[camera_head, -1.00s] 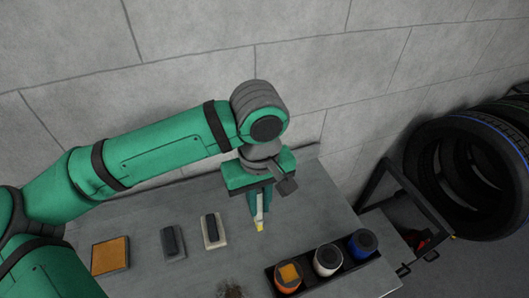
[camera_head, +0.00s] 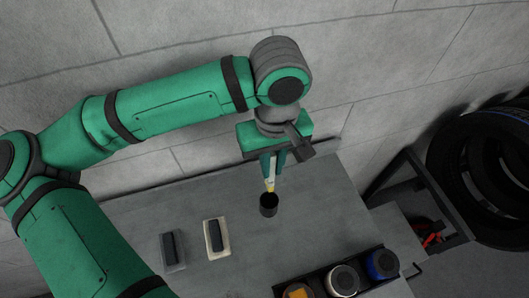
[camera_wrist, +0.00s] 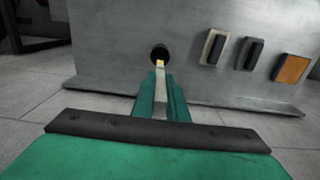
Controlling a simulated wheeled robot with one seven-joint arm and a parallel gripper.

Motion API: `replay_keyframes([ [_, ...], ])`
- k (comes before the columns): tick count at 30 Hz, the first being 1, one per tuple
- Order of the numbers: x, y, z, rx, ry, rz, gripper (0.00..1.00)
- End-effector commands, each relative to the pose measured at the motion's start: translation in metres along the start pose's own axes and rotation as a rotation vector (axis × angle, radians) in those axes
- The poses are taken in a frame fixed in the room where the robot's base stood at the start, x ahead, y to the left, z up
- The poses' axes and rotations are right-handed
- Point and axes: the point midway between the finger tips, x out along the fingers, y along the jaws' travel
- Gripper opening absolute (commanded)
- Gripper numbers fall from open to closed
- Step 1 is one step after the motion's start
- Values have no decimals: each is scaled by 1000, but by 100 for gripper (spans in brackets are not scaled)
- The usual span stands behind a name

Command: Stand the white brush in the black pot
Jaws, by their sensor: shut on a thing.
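My gripper (camera_head: 271,172) is shut on the white brush (camera_head: 270,184), which hangs upright with its yellowish tip down. The black pot (camera_head: 268,206) stands on the grey table (camera_head: 320,215), right below the brush tip. In the wrist view the brush's yellow tip (camera_wrist: 160,64) overlaps the black pot (camera_wrist: 160,53) in the picture. I cannot tell whether the tip is inside the pot's mouth or just above it. The fingers hide most of the brush.
A white-based block (camera_head: 217,238) and a grey-based block (camera_head: 172,250) lie left of the pot. A black tray with orange, white (camera_head: 342,281) and blue (camera_head: 382,265) pots is at the front right. An orange pad (camera_wrist: 293,69) shows in the wrist view. The wall is behind.

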Motion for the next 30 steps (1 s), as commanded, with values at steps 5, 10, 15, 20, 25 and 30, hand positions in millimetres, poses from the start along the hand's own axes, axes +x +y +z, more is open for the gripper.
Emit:
replay_keyframes([
  [5, 12, 0, 0, -1, -1, 0, 0],
  [10, 24, 0, 0, 0, -2, 1, 0],
  [15, 35, 0, 0, 0, -1, 1, 0],
  [20, 46, 0, 1, 1, -2, 1, 0],
  [25, 58, 1, 1, 2, -2, 0, 0],
  [30, 69, 1, 1, 3, -2, 0, 0],
])
